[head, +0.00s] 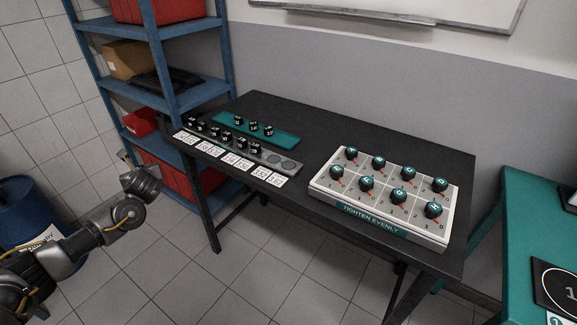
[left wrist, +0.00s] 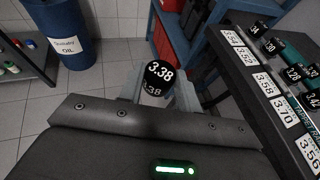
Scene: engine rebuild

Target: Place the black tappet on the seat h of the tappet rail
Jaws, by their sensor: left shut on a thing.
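My left gripper (head: 124,157) is at the left of the head view, left of the table and clear of it. In the left wrist view it is shut on a black tappet (left wrist: 158,72) marked 3.38 in white, held over the floor. The grey tappet rail (head: 262,156) lies along the table's left front edge, with black tappets (head: 213,133) in several seats. The two round seats at its right end (head: 288,166) are empty. White number cards (head: 277,180) line its front. Seat letters are too small to read. My right gripper is not in view.
A teal tray (head: 285,138) with three black tappets stands behind the rail. A white box (head: 388,222) with several black knobs sits on the table's right. A blue shelf (head: 192,97) stands behind left, and a blue oil drum (left wrist: 62,30) on the floor.

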